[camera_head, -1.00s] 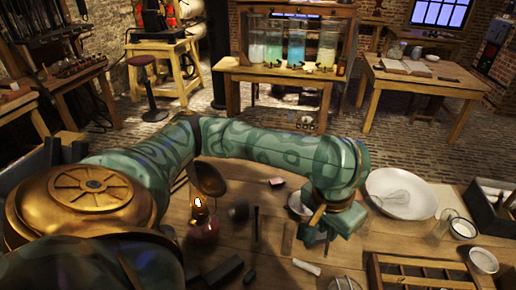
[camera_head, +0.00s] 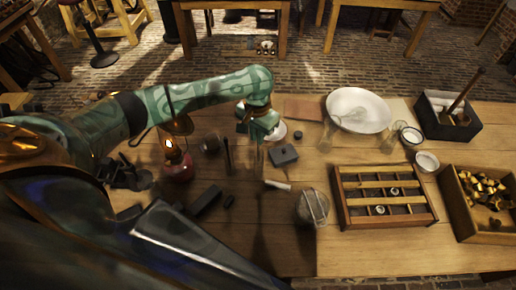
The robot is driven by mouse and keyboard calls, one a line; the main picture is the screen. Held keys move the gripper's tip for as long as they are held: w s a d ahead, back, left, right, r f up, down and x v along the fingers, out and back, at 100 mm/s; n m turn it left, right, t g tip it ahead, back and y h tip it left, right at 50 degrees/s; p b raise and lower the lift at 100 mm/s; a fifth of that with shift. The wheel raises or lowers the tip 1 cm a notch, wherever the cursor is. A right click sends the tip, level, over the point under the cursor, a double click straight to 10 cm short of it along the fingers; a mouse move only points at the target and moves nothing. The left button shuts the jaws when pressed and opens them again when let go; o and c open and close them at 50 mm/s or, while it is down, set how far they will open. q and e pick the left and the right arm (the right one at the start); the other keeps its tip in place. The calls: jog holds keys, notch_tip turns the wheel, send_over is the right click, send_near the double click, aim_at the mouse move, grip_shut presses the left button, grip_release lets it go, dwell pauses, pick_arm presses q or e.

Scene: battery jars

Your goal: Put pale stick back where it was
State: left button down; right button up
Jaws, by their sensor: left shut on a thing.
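My left gripper (camera_head: 259,141) is above the middle of the table, left of a dark grey block (camera_head: 283,155). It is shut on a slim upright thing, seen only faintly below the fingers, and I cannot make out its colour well. A short pale stick (camera_head: 278,185) lies flat on the table in front of the gripper, beside a round jar (camera_head: 311,207) with a light bar across its top. My right gripper is not in view.
A lit oil lamp (camera_head: 176,160) stands left of the gripper. A large white bowl (camera_head: 345,118) with a glass bulb stands behind right. A wooden divided tray (camera_head: 340,205), a dark crate (camera_head: 436,121) and a box of brass pieces (camera_head: 468,226) fill the right side.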

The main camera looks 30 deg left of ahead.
pick_arm(q)
notch_tip(320, 180, down, 5)
jog(key=shift+f+b, duration=0.2)
jog(key=shift+b, duration=0.9)
jog(key=c, duration=1.5)
grip_release()
jog(key=shift+f, duration=0.15)
jog(key=shift+o, duration=0.2)
notch_tip(320, 180, up, 12)
jog(key=p, duration=0.5)
send_over(258, 153)
jog(key=shift+r, duration=0.2)
